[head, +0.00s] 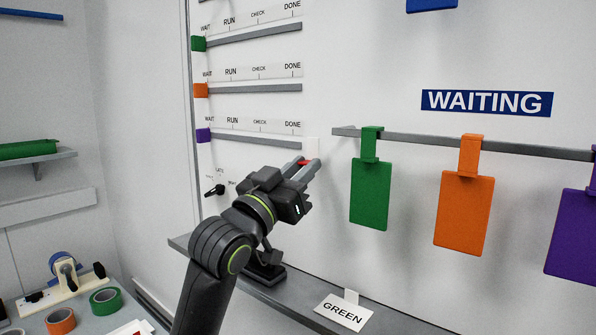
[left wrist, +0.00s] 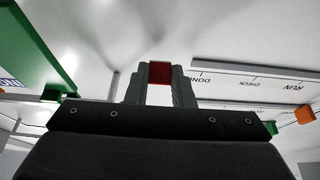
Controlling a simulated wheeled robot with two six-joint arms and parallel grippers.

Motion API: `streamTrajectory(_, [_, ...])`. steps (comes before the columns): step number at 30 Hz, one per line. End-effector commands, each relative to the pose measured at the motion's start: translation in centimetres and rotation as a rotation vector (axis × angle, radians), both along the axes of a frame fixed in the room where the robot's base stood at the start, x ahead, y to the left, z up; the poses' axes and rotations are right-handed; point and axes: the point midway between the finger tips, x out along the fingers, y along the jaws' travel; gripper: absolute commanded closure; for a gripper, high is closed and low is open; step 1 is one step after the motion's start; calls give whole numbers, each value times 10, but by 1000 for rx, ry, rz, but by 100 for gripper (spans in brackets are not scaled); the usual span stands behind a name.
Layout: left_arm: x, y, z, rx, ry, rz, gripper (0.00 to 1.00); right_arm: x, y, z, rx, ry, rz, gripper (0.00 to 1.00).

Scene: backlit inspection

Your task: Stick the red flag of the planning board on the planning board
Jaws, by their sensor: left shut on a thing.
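The planning board (head: 262,62) is the white wall panel with grey rails and printed WAIT, RUN, CHECK and DONE marks. My left gripper (head: 308,168) is in front of the board, just below the right end of its lowest visible rail. It is shut on the red flag (head: 300,162), mostly hidden by the fingers in the head view. In the left wrist view the red flag (left wrist: 160,72) shows between the two fingertips (left wrist: 160,85). I cannot tell whether the flag touches the board. My right gripper is not in view.
Green (head: 370,195), orange (head: 465,210) and purple (head: 575,240) tags hang from a rail right of the gripper, under a WAITING sign (head: 487,103). A ledge with a GREEN card (head: 343,312) runs below. Tape rolls (head: 105,301) lie lower left.

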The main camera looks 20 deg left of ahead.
Motion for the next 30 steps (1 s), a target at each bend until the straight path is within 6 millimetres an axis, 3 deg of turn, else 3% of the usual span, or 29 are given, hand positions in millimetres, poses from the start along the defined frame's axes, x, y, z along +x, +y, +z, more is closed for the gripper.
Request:
streamTrajectory(14, [0,0,0,0,-1,0,92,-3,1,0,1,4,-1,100])
streamTrajectory(30, [14,-5,0,-1,-1,0,92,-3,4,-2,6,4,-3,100])
